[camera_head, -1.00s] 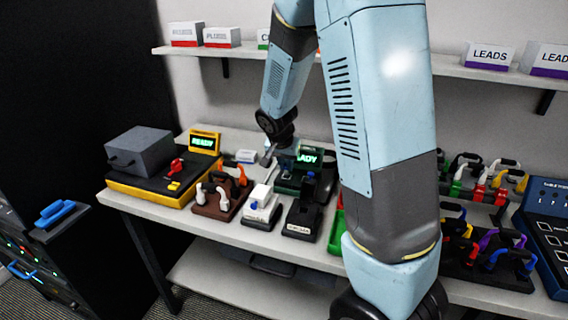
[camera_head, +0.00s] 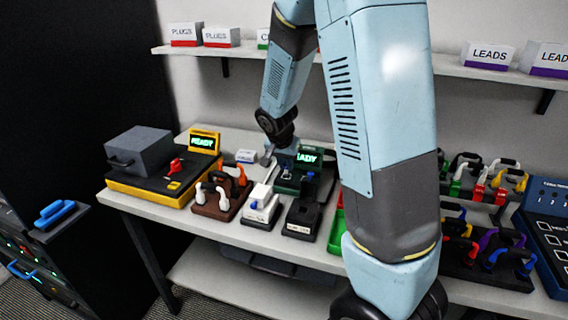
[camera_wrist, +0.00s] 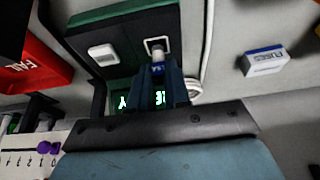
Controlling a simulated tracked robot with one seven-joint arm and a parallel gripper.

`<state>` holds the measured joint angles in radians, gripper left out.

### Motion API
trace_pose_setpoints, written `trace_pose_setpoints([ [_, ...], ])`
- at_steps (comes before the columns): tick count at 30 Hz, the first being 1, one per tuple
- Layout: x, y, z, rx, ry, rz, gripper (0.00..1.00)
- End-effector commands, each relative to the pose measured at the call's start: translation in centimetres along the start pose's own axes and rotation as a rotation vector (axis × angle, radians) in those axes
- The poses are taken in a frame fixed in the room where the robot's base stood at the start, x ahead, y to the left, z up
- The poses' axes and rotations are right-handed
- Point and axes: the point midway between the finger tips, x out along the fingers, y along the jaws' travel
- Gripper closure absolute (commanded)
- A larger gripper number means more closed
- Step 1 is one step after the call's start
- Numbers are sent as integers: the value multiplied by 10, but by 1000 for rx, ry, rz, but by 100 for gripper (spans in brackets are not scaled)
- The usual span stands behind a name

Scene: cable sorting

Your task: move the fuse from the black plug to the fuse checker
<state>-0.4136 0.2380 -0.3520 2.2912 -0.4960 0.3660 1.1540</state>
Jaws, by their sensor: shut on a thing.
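My gripper (camera_wrist: 165,78) is shut on a small fuse (camera_wrist: 158,56) with a white and blue body. The fuse points at a pale-rimmed square slot on the fuse checker (camera_wrist: 122,32), with its end at or in the slot; I cannot tell how deep. The checker is a green and black box; in the head view it (camera_head: 310,157) shows a lit READY display. My gripper (camera_head: 270,156) is at the checker there, partly hidden by its own wrist. The black plug (camera_head: 302,216) lies in front of the checker on the bench.
A white plug (camera_head: 261,206) and a brown plug stand (camera_head: 220,198) are left of the black plug. A yellow tester (camera_head: 150,192) stands at far left. A FUSES box (camera_wrist: 265,60) is beside the checker. A red FAIL bin (camera_wrist: 30,65) shows in the wrist view.

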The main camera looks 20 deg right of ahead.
Motion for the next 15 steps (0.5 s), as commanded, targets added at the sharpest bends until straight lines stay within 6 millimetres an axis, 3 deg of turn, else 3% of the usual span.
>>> trace_pose_setpoints([
  [15, 6, 0, 3, -1, 0, 1, 100],
])
